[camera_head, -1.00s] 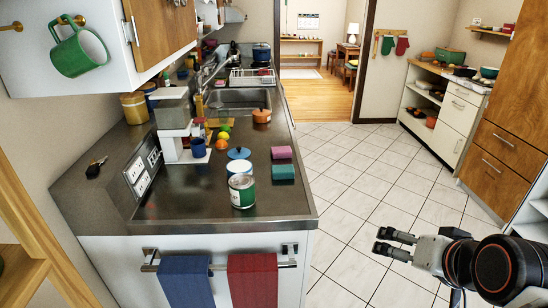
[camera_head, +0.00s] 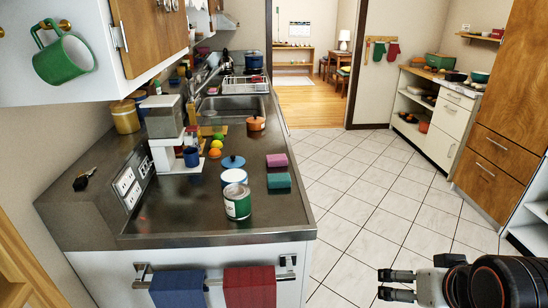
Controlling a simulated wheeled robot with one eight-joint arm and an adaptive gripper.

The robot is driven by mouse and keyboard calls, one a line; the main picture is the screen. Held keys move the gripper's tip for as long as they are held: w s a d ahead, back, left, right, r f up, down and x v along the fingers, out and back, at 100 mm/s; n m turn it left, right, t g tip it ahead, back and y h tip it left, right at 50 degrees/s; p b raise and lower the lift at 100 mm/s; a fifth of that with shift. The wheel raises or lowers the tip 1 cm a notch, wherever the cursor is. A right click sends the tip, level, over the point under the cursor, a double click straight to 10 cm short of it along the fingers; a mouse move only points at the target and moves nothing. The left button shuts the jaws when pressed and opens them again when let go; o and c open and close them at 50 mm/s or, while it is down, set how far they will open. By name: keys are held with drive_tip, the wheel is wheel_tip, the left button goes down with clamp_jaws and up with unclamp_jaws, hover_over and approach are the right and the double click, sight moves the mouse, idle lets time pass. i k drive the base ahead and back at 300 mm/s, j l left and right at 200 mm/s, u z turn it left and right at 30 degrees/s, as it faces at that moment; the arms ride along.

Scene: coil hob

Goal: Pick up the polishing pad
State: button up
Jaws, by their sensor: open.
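Two small block-shaped pads lie near the right edge of the dark counter: a pink one (camera_head: 277,160) and a teal one (camera_head: 279,181) just in front of it. I cannot tell which of them is the polishing pad. My gripper (camera_head: 384,284) is at the lower right, over the tiled floor, pointing left. Its two fingers are apart with nothing between them. It is clear of the counter and well away from both pads.
A green-labelled can (camera_head: 238,203), a white can (camera_head: 234,177) and a blue-lidded pot (camera_head: 232,162) stand left of the pads. A coffee machine (camera_head: 165,135) stands further left. Towels (camera_head: 250,288) hang on the counter front. The tiled floor (camera_head: 370,200) is free.

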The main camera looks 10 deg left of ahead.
sight(275, 160)
drive_tip(key=i+j+z, duration=0.1)
drive_tip(key=i+j, duration=0.8)
